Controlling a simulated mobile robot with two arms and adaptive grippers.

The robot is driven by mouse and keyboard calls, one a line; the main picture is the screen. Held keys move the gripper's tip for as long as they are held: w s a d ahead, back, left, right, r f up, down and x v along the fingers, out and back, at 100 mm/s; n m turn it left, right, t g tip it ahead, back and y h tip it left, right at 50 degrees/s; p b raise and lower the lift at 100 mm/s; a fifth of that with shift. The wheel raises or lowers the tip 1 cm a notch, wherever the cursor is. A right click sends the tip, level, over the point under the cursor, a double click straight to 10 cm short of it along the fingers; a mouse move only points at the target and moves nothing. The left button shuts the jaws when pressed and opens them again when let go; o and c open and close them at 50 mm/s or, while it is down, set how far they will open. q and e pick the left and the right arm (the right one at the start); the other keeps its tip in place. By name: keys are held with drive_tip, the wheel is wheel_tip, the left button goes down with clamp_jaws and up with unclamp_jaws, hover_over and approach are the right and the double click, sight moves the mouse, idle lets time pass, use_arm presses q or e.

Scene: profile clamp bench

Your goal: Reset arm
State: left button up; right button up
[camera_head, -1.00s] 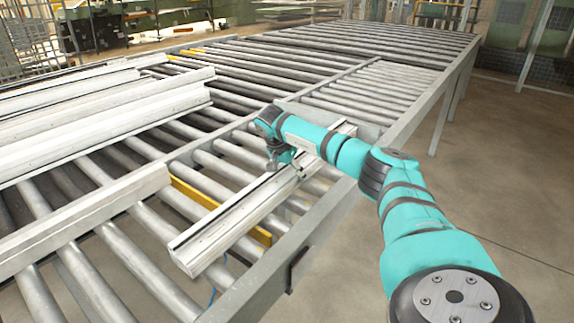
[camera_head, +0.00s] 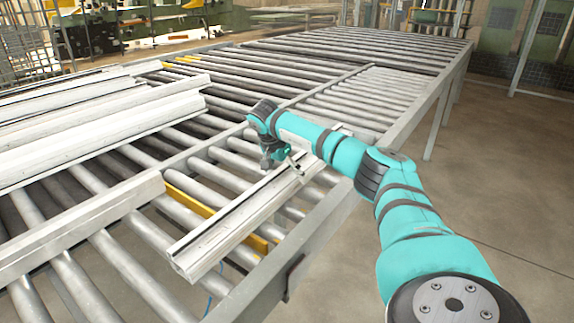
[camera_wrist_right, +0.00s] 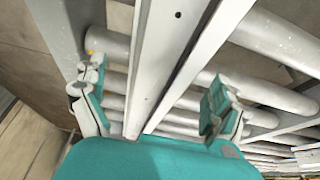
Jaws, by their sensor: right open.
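My right gripper (camera_head: 283,160) is above a long white profile (camera_head: 232,222) lying diagonally on the rollers near the table's right side. In the right wrist view the right gripper (camera_wrist_right: 155,108) has its two fingers wide apart, open, on either side of the profile (camera_wrist_right: 152,60). No contact between fingers and profile shows there. My right arm reaches in from the lower right of the head view and covers the profile's far part. My left gripper is not in the head view.
Several white profiles (camera_head: 95,128) lie stacked on the left rollers, with another profile (camera_head: 85,222) in front of them. A yellow bar (camera_head: 190,203) runs between the rollers. The far rollers (camera_head: 360,97) are clear. Open floor (camera_head: 500,190) lies right of the roller table.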

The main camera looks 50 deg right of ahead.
drive_tip(key=v, duration=0.8)
drive_tip(key=shift+a+r, duration=0.2)
drive_tip(key=shift+r, duration=0.1)
